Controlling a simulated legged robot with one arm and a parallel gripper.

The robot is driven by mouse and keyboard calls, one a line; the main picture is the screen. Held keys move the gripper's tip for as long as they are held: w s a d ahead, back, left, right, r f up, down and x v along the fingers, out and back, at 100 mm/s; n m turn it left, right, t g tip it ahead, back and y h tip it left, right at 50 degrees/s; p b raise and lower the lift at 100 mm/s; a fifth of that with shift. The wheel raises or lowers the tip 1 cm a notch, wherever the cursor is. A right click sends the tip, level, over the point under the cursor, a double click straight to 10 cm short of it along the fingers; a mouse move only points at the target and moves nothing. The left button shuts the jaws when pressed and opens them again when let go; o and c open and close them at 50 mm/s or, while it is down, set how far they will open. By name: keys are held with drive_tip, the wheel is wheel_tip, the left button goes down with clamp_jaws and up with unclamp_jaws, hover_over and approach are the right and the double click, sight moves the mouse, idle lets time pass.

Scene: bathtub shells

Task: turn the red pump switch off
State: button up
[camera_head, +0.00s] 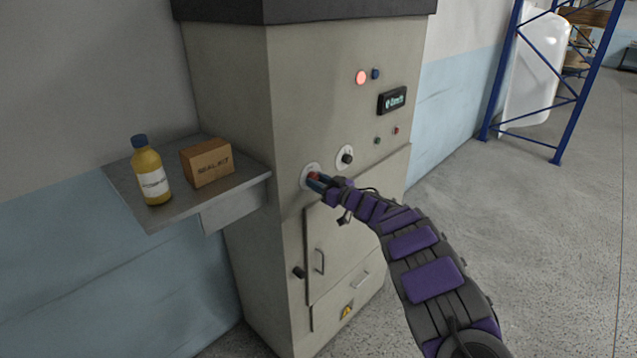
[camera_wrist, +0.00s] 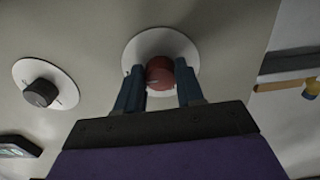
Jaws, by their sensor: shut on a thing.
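The red pump switch (camera_wrist: 159,73) is a round red knob on a pale disc on the cabinet front. In the head view the red switch (camera_head: 314,175) is partly covered by my gripper (camera_head: 320,181). In the wrist view my gripper (camera_wrist: 160,88) has one blue finger on each side of the red knob, and the fingers are shut on it. The knob's pointer and the marks on its disc are too hidden to read. A red lamp (camera_head: 361,77) glows higher on the cabinet.
A black knob (camera_head: 347,158) on a white disc sits close beside the red switch. A side shelf (camera_head: 200,206) holds a yellow bottle (camera_head: 151,172) and a cardboard box (camera_head: 207,162). Doors with handles (camera_head: 319,261) lie below. Open floor (camera_head: 540,240) is to the right.

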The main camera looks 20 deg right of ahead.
drive_tip(key=shift+r, duration=0.1)
drive_tip(key=n+b, duration=0.1)
drive_tip(key=n, duration=0.3)
drive_tip(key=n+b, duration=0.2)
drive_tip(key=n, duration=0.2)
drive_tip(key=shift+w+d+n, duration=0.1)
drive_tip(key=shift+d+n, duration=0.1)
drive_tip(key=shift+n, duration=0.2)
drive_tip(key=n+b, duration=0.3)
drive_tip(key=n, duration=0.1)
drive_tip(key=shift+f+n+b, duration=0.2)
drive_tip(key=shift+n+b, duration=1.75)
drive_tip(key=shift+n, duration=0.55)
drive_tip(key=o, duration=1)
drive_tip(key=shift+r, duration=0.1)
drive_tip(key=shift+o, duration=0.2)
